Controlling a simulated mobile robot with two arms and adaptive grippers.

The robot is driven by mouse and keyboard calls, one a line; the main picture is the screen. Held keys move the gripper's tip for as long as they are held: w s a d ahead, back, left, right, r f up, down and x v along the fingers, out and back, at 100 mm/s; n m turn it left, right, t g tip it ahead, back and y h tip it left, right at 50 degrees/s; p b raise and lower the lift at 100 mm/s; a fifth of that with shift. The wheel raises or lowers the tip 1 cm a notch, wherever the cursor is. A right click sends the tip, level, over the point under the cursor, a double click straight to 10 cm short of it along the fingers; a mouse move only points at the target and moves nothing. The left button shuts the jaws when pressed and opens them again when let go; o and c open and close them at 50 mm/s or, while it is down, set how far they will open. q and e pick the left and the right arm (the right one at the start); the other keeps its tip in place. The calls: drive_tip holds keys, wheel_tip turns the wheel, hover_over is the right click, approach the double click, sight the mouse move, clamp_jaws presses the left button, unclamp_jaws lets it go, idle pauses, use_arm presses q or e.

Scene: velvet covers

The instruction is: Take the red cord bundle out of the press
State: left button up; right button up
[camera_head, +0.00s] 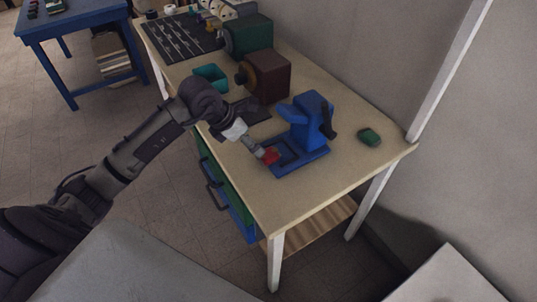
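The blue press (306,127) stands on the bench top, its low tray-like base reaching forward toward the bench's front edge. The red cord bundle (270,156) is a small red patch at the front left of that base. My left gripper (262,151) comes in from the left, its tip right at the red bundle and partly covering it. The fingers are too small to tell whether they are closed on the bundle. My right gripper is not in view.
A dark red box machine (264,76), a green machine (247,36) and a teal bin (210,77) stand farther back. Drawers (228,196) hang under the bench. A wall runs behind it. A blue table (75,22) stands far left.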

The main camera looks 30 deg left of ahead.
sight(268, 154)
use_arm(q)
drive_tip(key=x, duration=0.4)
drive_tip(key=shift+r, duration=0.1)
drive_tip(key=p+x, duration=0.1)
drive_tip(key=x, duration=0.3)
drive_tip(key=shift+w+d+f+p, duration=0.25)
drive_tip(key=shift+d+p, duration=0.05)
drive_tip(key=shift+p, duration=0.05)
drive_tip(key=shift+w+f, duration=0.2)
drive_tip(key=shift+f, duration=0.2)
drive_tip(key=c, duration=1)
